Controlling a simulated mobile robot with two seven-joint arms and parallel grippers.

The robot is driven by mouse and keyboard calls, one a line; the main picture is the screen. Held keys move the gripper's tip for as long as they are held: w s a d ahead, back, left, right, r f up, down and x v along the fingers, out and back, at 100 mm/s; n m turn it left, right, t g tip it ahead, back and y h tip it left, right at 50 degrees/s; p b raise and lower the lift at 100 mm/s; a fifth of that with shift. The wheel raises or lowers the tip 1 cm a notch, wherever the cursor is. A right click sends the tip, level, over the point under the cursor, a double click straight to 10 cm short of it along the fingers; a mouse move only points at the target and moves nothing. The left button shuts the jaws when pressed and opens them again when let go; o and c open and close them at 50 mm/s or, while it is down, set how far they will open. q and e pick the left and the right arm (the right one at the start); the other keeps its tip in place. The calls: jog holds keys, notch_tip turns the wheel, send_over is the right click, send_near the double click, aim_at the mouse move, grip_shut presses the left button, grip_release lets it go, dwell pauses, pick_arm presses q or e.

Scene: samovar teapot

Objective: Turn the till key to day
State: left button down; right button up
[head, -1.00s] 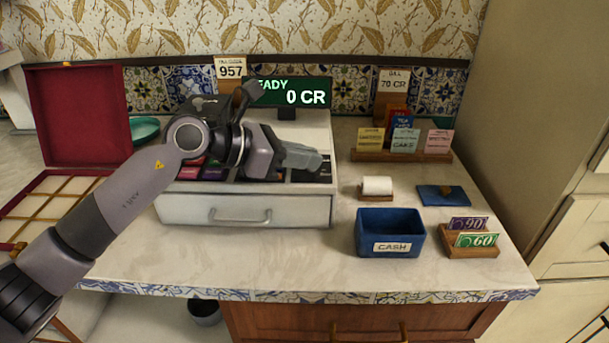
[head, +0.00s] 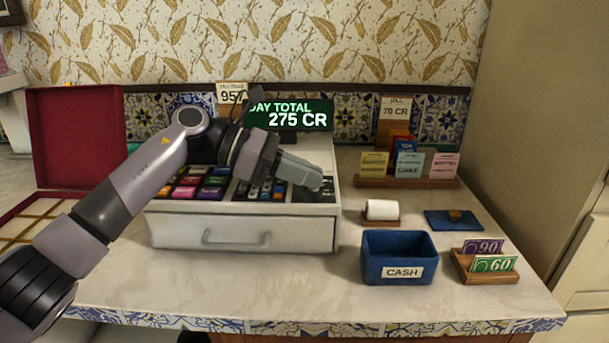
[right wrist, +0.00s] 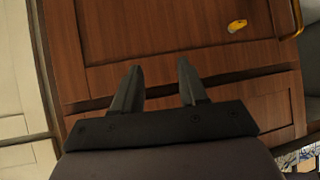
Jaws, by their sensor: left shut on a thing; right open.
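The white till (head: 300,232) stands on the counter with coloured keys on its sloping top and a shut drawer in front. Its green display (head: 290,117) reads "DAY TOTAL 275 CR", its left edge partly covered by my arm. My left gripper (head: 316,183) is at the right end of the till's key panel, shut on the till key, which its fingers hide. I cannot see which way the key points. My right gripper (right wrist: 157,82) is open and empty in front of wooden drawer fronts (right wrist: 170,35) in the right wrist view.
Right of the till are a paper roll (head: 381,209), a blue pad (head: 440,221), a blue CASH box (head: 399,244) and a wooden holder (head: 468,277) with number cards. A card rack (head: 425,182) stands behind. A red box (head: 75,135) lies open at left. The counter front is clear.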

dwell(0.3)
pick_arm(q)
jog(key=c, duration=1.2)
grip_release()
jog(key=shift+c, duration=0.2)
jog(key=shift+a, duration=0.1)
jog(key=v, duration=0.7)
